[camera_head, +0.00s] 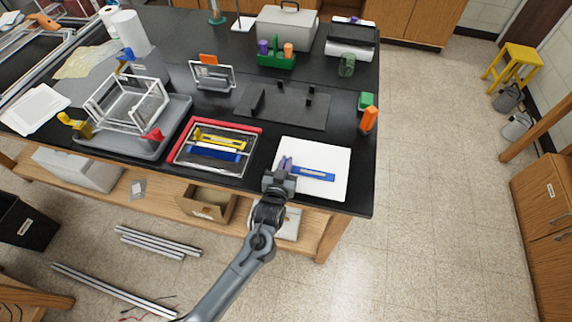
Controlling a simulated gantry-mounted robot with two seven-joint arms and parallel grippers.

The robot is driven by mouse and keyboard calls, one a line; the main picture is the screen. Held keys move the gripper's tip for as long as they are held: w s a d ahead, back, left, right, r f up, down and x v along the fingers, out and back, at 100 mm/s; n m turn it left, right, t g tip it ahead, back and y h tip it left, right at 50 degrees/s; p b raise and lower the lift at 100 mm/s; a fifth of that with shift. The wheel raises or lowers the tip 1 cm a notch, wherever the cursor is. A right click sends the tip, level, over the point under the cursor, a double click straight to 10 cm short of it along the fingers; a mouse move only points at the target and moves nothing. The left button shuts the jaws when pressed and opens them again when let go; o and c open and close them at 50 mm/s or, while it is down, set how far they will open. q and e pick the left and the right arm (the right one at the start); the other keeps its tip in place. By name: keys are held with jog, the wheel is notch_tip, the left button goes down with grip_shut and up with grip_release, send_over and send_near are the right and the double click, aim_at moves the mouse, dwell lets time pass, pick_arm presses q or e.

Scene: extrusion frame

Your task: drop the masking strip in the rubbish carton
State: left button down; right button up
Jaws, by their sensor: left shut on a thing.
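My left gripper (285,166) is over the left part of a white sheet (329,152) at the table's front right. It is shut on the left end of a blue strip (316,174), which looks like the masking strip. The strip extends right from the jaws over the sheet; I cannot tell whether it touches the sheet. An open brown cardboard carton (207,203), which may be the rubbish carton, stands on the lower shelf under the table's front edge, left of my arm. Its inside is only partly visible. My right gripper is not in view.
A red-rimmed tray (257,146) with yellow and blue parts lies left of the sheet. A grey tray (146,146) holds a wire-like frame (128,103). A black labelled bin (22,222) stands on the floor at far left. Metal bars (112,291) lie on the floor.

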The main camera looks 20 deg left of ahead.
pick_arm(q)
jog(key=shift+f, duration=0.15)
jog(key=c, duration=1.2)
grip_release()
jog(key=shift+s+r, duration=0.25)
jog(key=shift+s, duration=0.25)
jog(key=s+a+m+g+h, duration=0.1)
jog(key=s+g, duration=0.2)
jog(key=s, duration=0.7)
jog(key=s+a+m+g, duration=0.1)
jog(key=s+g, duration=0.3)
jog(key=s, duration=0.6)
jog(key=s+a+f+m+g+h+p, duration=0.1)
jog(key=s+g, duration=0.3)
jog(key=s, duration=0.6)
jog(key=shift+f+h, duration=0.1)
jog(key=shift+h, duration=0.2)
jog(key=o, duration=0.5)
jog(key=shift+s+a+r+m+g, duration=0.15)
jog(key=shift+s+a+g, duration=0.2)
jog(key=shift+s, duration=0.3)
jog(key=shift+s+a+r+m+g, duration=0.2)
jog(key=shift+s+g, duration=0.15)
jog(key=shift+s, duration=0.25)
